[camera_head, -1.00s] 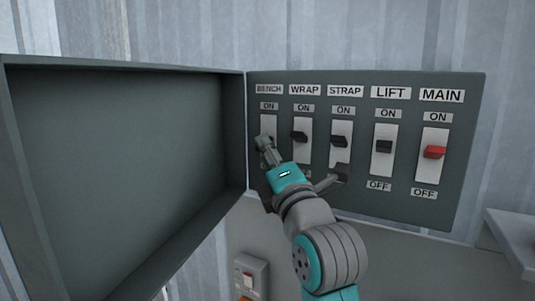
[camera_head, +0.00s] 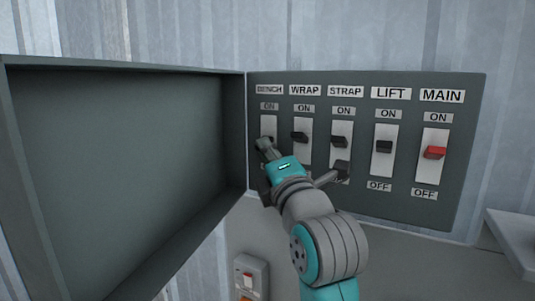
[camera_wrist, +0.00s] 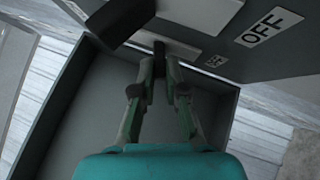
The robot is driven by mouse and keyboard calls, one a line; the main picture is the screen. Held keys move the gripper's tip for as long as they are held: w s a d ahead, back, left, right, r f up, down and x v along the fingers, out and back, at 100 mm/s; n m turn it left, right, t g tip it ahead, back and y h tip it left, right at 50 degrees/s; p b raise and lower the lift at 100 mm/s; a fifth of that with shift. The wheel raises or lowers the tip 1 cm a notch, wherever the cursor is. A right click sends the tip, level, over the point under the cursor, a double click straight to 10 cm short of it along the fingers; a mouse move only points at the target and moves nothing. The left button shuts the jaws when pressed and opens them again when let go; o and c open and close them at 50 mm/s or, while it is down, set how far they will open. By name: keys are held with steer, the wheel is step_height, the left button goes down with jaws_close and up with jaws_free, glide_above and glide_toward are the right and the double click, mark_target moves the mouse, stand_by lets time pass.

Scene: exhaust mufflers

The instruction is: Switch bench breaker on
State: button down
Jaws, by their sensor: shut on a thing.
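The bench breaker (camera_head: 269,124) is the leftmost switch on the grey panel, under the BENCH label (camera_head: 269,90) and an ON label. My gripper (camera_head: 264,144) covers its lever in the head view, around the middle of the white plate, so the lever's exact position is hidden there. In the wrist view, my gripper (camera_wrist: 159,88) has its two fingers close together around a small dark lever (camera_wrist: 159,58) in a white slot. It is shut on that lever.
The wrap lever (camera_head: 300,137), strap lever (camera_head: 341,141), lift lever (camera_head: 384,146) and red main lever (camera_head: 434,152) stand to the right. The open panel door (camera_head: 130,160) is close on the left. A small switch box (camera_head: 249,277) is below.

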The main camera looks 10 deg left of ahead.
steer(key=shift+w+d+r+m+g+h, duration=0.1)
steer(key=shift+r+m+g+h, duration=0.5)
steer(key=shift+m+g, duration=0.5)
steer(key=shift+s+a+r+m+g+h, duration=0.1)
steer(key=shift+r+m+g+h, duration=0.3)
steer(key=shift+r+m+g, duration=0.55)
steer(key=shift+w+d+r+m+g+h, duration=0.1)
steer(key=shift+r+m+g+h, duration=0.4)
steer(key=shift+m+g, duration=0.8)
steer(key=shift+m, duration=0.25)
steer(key=c, duration=1.2)
jaws_free()
